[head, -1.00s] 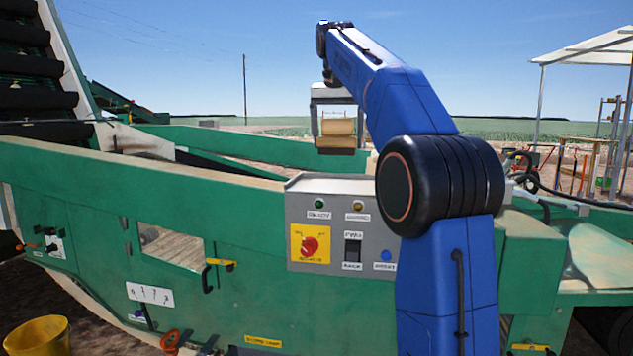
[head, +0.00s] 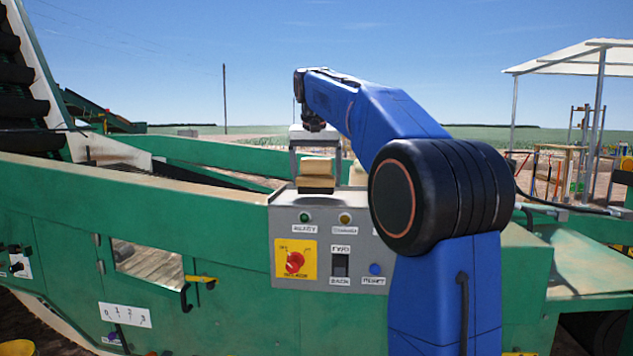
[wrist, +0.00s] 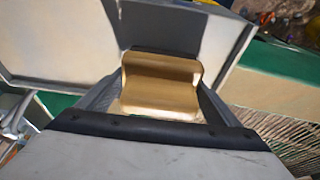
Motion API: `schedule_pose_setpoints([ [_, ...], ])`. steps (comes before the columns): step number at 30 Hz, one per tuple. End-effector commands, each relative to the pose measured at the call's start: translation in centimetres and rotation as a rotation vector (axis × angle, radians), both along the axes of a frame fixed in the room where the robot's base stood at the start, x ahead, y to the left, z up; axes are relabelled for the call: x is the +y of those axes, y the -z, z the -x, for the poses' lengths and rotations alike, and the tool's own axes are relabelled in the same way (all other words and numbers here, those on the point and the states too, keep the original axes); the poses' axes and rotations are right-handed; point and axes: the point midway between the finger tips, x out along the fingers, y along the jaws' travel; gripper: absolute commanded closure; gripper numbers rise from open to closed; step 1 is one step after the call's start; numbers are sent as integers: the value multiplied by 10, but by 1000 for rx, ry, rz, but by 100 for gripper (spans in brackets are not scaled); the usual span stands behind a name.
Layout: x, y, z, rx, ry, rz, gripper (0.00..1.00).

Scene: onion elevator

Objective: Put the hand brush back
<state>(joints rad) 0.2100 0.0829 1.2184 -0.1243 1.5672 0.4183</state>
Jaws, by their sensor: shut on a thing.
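The hand brush has a tan, wood-coloured back and a dark lower edge. It shows in the head view (head: 316,168) and at the middle of the wrist view (wrist: 160,84). My gripper (head: 316,176) points down and is shut on the brush, with one finger at each side. It also shows in the wrist view (wrist: 160,100). The brush appears level, just above or behind the top edge of the grey control box (head: 378,245). I cannot tell whether it touches anything. Its bristles are mostly hidden.
The control box front carries a red rotary switch (head: 295,262), a black rocker switch (head: 340,265) and lamps. The green machine side (head: 130,200) runs across the view. A yellow bucket (head: 17,348) is at the bottom left. A white canopy (head: 580,58) stands at the right.

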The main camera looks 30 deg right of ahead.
Motion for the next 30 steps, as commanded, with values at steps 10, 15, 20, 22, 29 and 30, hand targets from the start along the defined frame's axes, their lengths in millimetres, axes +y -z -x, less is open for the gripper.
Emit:
schedule_pose_setpoints([
  [10, 0, 11, 0, -1, 0, 1, 43],
  [15, 0, 14, 0, -1, 0, 1, 43],
  [20, 0, 14, 0, -1, 0, 1, 0],
  [22, 0, 14, 0, -1, 0, 1, 0],
  [29, 1, 5, 1, -1, 0, 1, 0],
  [30, 2, 1, 2, -2, 0, 0, 0],
])
